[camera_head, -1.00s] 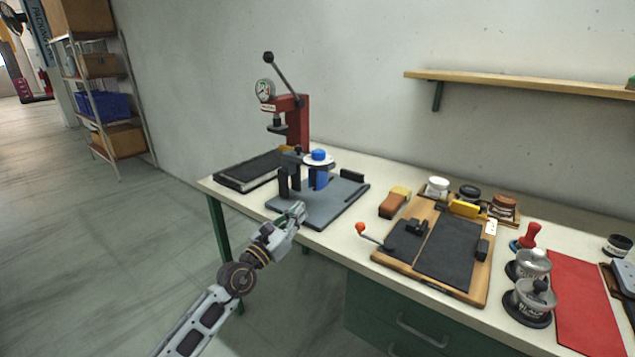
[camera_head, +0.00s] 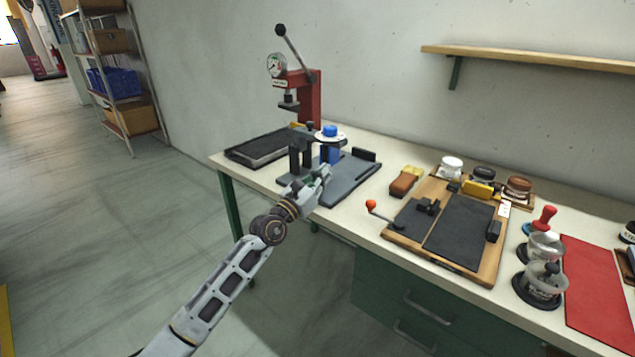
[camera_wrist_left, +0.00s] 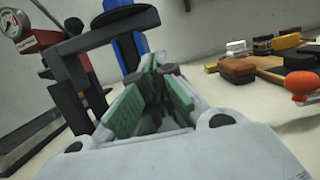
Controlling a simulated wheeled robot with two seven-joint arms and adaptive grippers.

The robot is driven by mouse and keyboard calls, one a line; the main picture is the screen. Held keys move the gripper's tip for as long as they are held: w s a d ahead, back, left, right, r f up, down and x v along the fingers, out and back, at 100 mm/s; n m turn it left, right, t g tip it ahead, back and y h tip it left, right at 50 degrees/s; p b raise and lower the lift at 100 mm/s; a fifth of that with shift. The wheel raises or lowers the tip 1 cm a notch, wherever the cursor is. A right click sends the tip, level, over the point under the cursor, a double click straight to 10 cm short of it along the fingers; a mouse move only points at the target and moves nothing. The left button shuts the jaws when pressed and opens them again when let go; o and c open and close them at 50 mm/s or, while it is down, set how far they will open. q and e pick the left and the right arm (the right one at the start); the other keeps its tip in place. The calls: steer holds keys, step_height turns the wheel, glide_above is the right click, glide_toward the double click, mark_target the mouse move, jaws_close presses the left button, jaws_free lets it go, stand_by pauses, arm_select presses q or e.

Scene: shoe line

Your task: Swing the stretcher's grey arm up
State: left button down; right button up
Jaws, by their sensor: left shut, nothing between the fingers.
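The stretcher stands on the left part of the bench, with a flat grey base (camera_head: 350,183), dark upright posts (camera_head: 300,154) and a blue knob (camera_head: 329,131) on a pale disc. In the left wrist view, a dark grey post with a crossbar (camera_wrist_left: 100,28) rises at the left, and a blue upright (camera_wrist_left: 128,52) stands behind the fingers. I cannot tell for sure which part is the grey arm. My left gripper (camera_head: 326,173) is at the front of the stretcher, low over its base. Its green-padded fingers (camera_wrist_left: 160,75) are shut and empty. My right gripper is out of view.
A red press (camera_head: 308,98) with a gauge and lever stands behind the stretcher. A black tray (camera_head: 262,148) lies to its left. To the right are a brush (camera_head: 403,182), an orange-knobbed lever (camera_head: 371,204) and a wooden board (camera_head: 452,263). The bench front edge is close below my left arm.

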arm_select(q)
steer(key=shift+x, duration=1.55)
steer(key=shift+r, duration=2.05)
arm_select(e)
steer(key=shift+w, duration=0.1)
